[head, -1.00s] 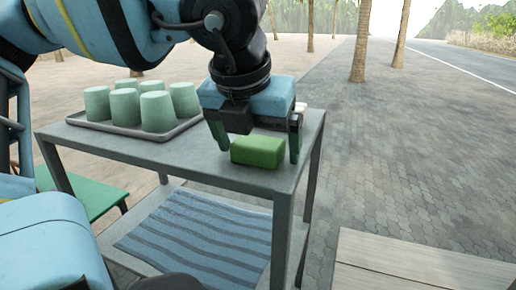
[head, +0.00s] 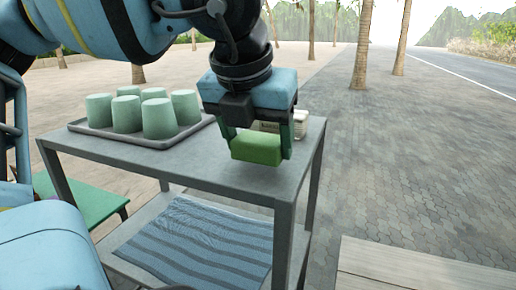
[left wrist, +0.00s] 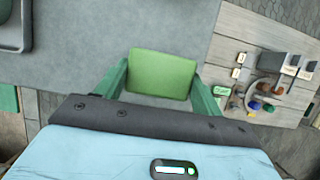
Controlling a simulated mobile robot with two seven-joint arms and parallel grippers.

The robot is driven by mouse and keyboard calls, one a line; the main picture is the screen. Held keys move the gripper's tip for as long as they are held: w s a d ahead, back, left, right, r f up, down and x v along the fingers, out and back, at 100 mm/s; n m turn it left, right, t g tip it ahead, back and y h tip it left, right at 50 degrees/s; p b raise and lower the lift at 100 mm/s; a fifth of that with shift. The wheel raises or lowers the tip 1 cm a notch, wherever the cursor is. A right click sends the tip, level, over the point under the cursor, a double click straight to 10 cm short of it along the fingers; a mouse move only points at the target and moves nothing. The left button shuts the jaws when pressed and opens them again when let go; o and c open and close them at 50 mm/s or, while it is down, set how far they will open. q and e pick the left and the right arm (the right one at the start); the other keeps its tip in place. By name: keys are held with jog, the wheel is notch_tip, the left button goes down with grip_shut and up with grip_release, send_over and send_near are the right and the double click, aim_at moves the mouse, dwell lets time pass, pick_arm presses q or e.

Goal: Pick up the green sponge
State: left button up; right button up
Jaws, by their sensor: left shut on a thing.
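The green sponge (head: 257,149) is a small block between the fingers of my left gripper (head: 256,146) in the head view. The gripper is shut on it from both sides and holds it above the grey table top, near the front right part. In the left wrist view the sponge (left wrist: 161,74) sits between the two green fingers of the left gripper (left wrist: 161,80). My right gripper is not in view.
A tray (head: 128,137) with several pale green cups (head: 159,118) stands on the grey table (head: 221,170). Small light items (head: 299,122) lie behind the gripper. A striped cloth (head: 200,243) lies on the lower shelf. A wooden surface (head: 415,272) is at front right.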

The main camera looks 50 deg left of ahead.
pick_arm(q)
jog(key=shift+s+a+r, duration=0.1)
jog(key=shift+s+r, duration=0.15)
jog(key=shift+r, duration=0.25)
jog(key=shift+s+a+r, duration=0.1)
jog(key=shift+s+r, duration=0.1)
jog(key=shift+r, duration=0.25)
jog(key=s+a+b, duration=0.1)
jog(key=s+a, duration=0.2)
jog(key=s, duration=0.3)
jog(key=s+a+r, duration=0.1)
jog(key=s+a, duration=0.3)
jog(key=s, duration=0.3)
jog(key=shift+a+r+b, duration=0.15)
jog(key=shift+b, duration=0.25)
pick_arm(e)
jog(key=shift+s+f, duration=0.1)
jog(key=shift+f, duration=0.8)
pick_arm(q)
jog(key=shift+s, duration=0.1)
